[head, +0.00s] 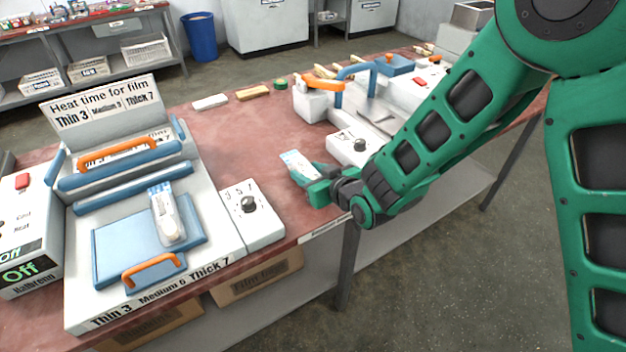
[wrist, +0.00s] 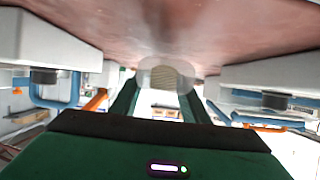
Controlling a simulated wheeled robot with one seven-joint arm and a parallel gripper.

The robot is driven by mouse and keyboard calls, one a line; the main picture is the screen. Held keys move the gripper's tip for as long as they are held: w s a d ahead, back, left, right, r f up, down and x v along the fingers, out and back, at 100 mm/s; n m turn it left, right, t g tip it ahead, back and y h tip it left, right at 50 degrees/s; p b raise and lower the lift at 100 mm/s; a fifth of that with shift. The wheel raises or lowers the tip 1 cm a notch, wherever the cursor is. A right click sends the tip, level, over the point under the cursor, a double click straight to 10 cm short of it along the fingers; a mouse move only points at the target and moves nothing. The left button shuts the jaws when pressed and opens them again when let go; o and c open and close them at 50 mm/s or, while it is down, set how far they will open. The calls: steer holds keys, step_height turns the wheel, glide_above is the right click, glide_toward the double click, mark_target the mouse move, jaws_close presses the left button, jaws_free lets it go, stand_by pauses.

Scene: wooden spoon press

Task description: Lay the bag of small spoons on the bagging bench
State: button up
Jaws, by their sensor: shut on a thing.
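My gripper (head: 305,180) is over the red-brown bench top (head: 275,165), between the two heat sealers and near the front edge. It is shut on a small clear bag with a blue and white top (head: 296,162). In the wrist view the bag (wrist: 170,76) is between the two fingers, close to the bench surface. I cannot tell whether it touches the bench. The bag's contents show only as a pale, wood-coloured end. A label on the bench's front edge is too small to read surely.
The left sealer (head: 225,225) has a dial box and a second bag (head: 172,218) on its blue plate. Another sealer (head: 310,105) with a dial box (head: 352,148) stands to the right of my gripper. Bare bench lies between them. A blue bin (head: 200,38) stands behind.

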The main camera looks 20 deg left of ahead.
steer(key=shift+f, duration=1.3)
steer(key=o, duration=1)
steer(key=shift+f, duration=0.1)
